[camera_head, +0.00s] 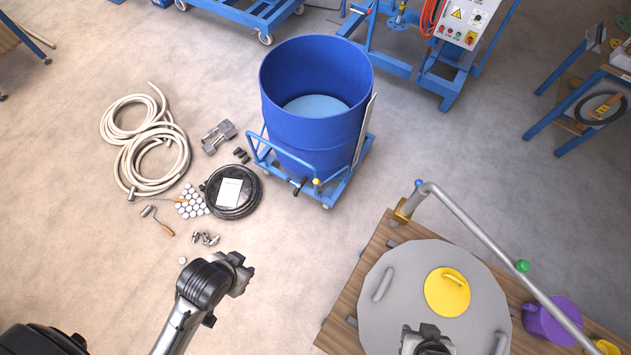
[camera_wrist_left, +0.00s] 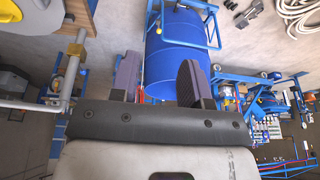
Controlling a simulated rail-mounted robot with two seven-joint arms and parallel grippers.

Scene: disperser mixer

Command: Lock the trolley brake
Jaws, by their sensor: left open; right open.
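A blue trolley (camera_head: 330,198) carries a large open blue drum (camera_head: 312,130) in the upper middle of the head view.
Coiled cream hose (camera_head: 150,148), a black coil (camera_head: 232,192) and small loose parts lie on the floor left of the trolley. A wooden pallet (camera_head: 347,315) with a grey round lid (camera_head: 400,280) and a metal pipe (camera_head: 480,245) stands at right. Floor before the trolley is clear.

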